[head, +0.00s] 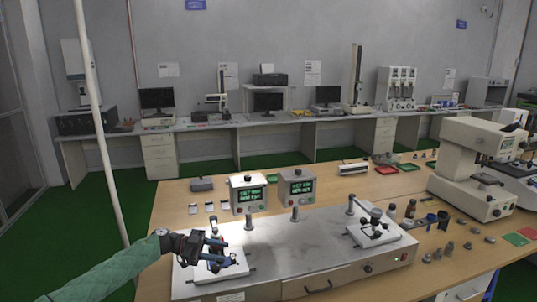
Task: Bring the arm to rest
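My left arm (112,272), in a green sleeve, comes in from the lower left. Its dark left gripper (222,252) is over the left fixture plate of the grey metal test machine (295,245). The two fingers look apart, one above the other in the picture, with no loose object seen between them. The gripper hides part of the left fixture (236,268), and I cannot tell whether it touches it. My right arm and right gripper are not in view.
Two display boxes (248,193) (297,188) stand behind the machine. The right fixture (373,232) has a clamp. Small parts and bottles lie right of it, near a white microscope-like instrument (470,165). A pale pole (101,130) stands at left. A bench (275,122) lines the wall.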

